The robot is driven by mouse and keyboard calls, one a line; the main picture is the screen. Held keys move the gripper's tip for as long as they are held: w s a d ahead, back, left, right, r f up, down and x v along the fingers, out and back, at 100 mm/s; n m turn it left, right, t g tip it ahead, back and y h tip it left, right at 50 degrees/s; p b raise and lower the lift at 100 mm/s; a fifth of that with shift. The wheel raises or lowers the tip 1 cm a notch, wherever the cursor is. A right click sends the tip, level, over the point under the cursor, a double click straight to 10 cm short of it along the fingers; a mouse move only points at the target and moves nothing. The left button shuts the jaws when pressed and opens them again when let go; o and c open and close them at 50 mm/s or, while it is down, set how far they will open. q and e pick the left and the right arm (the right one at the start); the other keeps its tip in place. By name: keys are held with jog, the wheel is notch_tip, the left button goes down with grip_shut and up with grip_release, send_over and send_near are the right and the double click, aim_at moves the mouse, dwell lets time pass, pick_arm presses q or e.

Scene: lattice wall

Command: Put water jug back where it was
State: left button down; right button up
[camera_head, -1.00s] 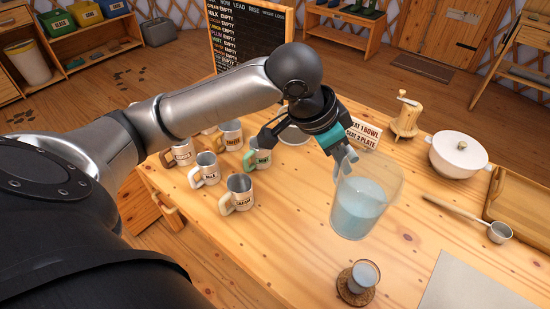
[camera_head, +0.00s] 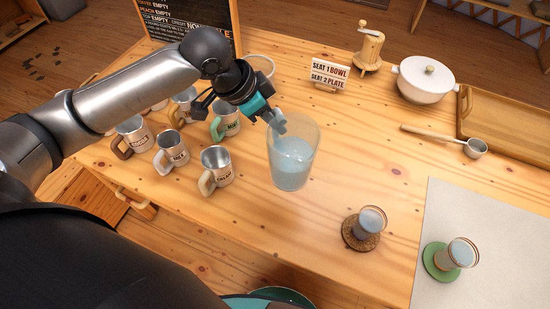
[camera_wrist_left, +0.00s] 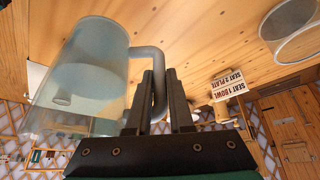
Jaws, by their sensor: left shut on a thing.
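The water jug (camera_head: 292,165) is clear, part full of pale blue water, and roughly upright over the middle of the wooden table (camera_head: 330,140). My left gripper (camera_head: 279,124) is shut on its handle at the jug's upper left. In the left wrist view the jug (camera_wrist_left: 85,75) is at the left, with its handle (camera_wrist_left: 158,80) between the two dark fingers (camera_wrist_left: 160,95). I cannot tell whether the jug's base touches the table. My right gripper is not in view.
Several labelled mugs (camera_head: 216,170) stand left of the jug. A glass on a cork coaster (camera_head: 360,243) and one on a green coaster (camera_head: 437,266) are at the front right. A seat sign (camera_head: 329,75), grinder (camera_head: 369,50), white pot (camera_head: 424,82), ladle (camera_head: 474,147) and tray (camera_head: 467,110) stand behind.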

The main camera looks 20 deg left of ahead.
pick_arm(q)
notch_tip(320, 180, down, 11)
jog(key=b, duration=0.3)
jog(key=shift+r, duration=0.15)
jog(key=shift+f, duration=0.35)
jog(key=shift+w, duration=0.1)
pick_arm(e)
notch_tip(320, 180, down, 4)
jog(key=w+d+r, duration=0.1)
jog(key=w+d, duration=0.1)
pick_arm(q)
jog(key=c, duration=1.2)
grip_release()
jog(key=shift+f, duration=0.2)
jog(key=shift+c, duration=0.2)
jog(key=o, duration=0.4)
jog(key=shift+o, duration=0.2)
jog(key=shift+a+r, duration=0.1)
jog(key=shift+r, duration=0.2)
jog(key=p+v, duration=0.3)
jog(key=v, duration=0.8)
jog(key=shift+s+a+r, duration=0.15)
jog(key=shift+s+r, duration=0.1)
jog(key=shift+s, duration=0.1)
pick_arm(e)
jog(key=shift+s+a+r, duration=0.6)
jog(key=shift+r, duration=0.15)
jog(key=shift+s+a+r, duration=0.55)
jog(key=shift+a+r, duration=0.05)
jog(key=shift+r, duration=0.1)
